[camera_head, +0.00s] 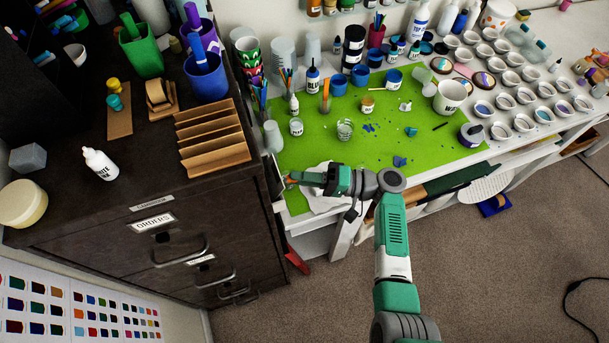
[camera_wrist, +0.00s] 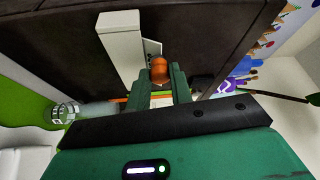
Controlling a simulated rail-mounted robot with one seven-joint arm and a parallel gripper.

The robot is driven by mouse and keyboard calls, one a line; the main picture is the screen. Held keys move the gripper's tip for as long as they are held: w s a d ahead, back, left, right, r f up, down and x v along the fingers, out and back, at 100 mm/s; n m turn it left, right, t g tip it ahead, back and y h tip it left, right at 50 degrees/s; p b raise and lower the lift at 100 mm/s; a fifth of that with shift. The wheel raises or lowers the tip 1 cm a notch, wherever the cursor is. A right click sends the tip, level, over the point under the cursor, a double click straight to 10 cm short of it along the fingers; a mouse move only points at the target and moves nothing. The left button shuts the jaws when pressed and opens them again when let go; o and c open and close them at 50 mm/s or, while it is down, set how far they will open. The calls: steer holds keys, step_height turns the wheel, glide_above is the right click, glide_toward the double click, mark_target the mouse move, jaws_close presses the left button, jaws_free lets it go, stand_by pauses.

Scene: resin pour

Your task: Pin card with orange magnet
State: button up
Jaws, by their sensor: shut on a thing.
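My gripper (camera_head: 290,179) is beside the dark cabinet, at the left end of the green mat. In the wrist view its green fingers (camera_wrist: 160,84) are shut on the orange magnet (camera_wrist: 159,69), which shows as a rounded orange piece at the fingertips. Just beyond the magnet is a small pale flat piece (camera_wrist: 152,47) against the dark cabinet side; I cannot tell whether it is the card. The magnet looks close to it, but I cannot tell whether they touch.
A white post-like block (camera_wrist: 119,45) stands just left of the fingertips. The dark drawer cabinet (camera_head: 150,245) is close to my gripper. The green mat (camera_head: 300,153) holds cups and blue spots. A white cloth (camera_head: 322,200) lies under my wrist. Several small white cups crowd the right side.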

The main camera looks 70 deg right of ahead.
steer(key=shift+w+a+p, duration=0.3)
steer(key=shift+w+a, duration=0.65)
steer(key=shift+w, duration=0.2)
stand_by(0.9)
steer(key=o, duration=1)
steer(key=shift+f, duration=0.15)
steer(key=shift+f, duration=0.1)
steer(key=shift+c, duration=0.3)
steer(key=shift+c, duration=1.4)
steer(key=shift+s+d, duration=0.1)
steer(key=o, duration=0.4)
steer(key=shift+s+d+b, duration=0.5)
steer(key=shift+s+b, duration=0.05)
steer(key=shift+s, duration=0.1)
steer(key=shift+c, duration=0.2)
steer(key=s+d, duration=0.1)
steer(key=s+d+b, duration=0.2)
steer(key=s, duration=0.1)
steer(key=shift+d+r, duration=0.15)
steer(key=shift+r, duration=0.1)
